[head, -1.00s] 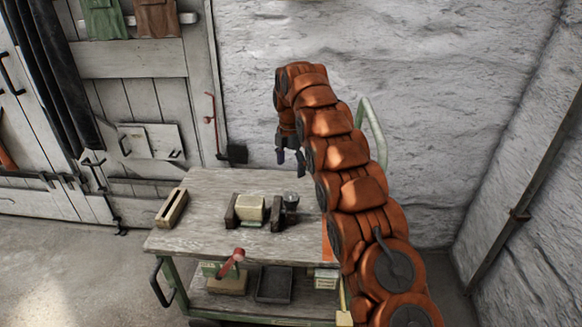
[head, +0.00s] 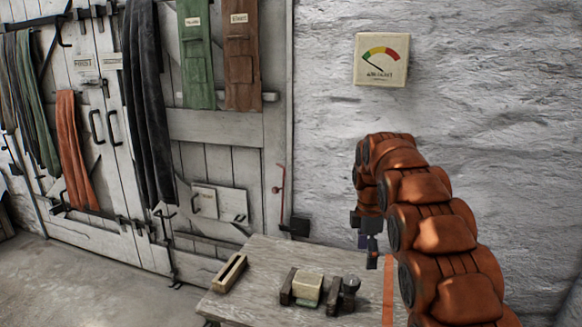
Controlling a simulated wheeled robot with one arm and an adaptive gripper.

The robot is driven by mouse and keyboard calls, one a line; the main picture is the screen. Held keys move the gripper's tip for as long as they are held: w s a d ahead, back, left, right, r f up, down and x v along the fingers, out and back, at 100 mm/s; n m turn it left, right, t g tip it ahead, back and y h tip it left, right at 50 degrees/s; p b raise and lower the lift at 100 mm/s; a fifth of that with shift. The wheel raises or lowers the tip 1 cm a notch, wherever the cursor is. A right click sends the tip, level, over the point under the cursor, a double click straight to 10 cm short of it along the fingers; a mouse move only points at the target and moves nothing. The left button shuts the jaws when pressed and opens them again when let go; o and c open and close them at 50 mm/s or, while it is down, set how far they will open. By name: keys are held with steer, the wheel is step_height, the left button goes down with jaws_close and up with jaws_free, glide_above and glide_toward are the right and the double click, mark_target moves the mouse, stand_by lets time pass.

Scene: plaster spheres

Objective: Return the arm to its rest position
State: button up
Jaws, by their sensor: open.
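My orange arm rises from the lower right and bends over at the top. My gripper (head: 370,255) hangs down from its end, above the right part of the wooden cart top (head: 250,262). The gripper is open, and I see nothing between its fingers. It is apart from the objects on the cart.
On the cart lie a slotted wooden block (head: 229,273), a cream block (head: 307,288) between dark holders and a small dark-topped item (head: 350,286). A gauge (head: 381,60) hangs on the white wall behind. A plank door (head: 220,150) with hanging cloths stands left. Floor is clear at left.

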steer(key=s+r+m+g, duration=0.15)
steer(key=s+m, duration=0.85)
steer(key=s, duration=1.3)
steer(key=s+a+f+m, duration=0.1)
steer(key=s+f+m, duration=0.25)
steer(key=s, duration=0.85)
steer(key=s+a+f+m, duration=0.15)
steer(key=s+m, duration=0.35)
steer(key=s, duration=0.7)
step_height(320, 180, up, 14)
steer(key=w+p, duration=0.1)
steer(key=p, duration=1.2)
steer(key=shift+d+p, duration=0.3)
steer(key=shift+d, duration=0.15)
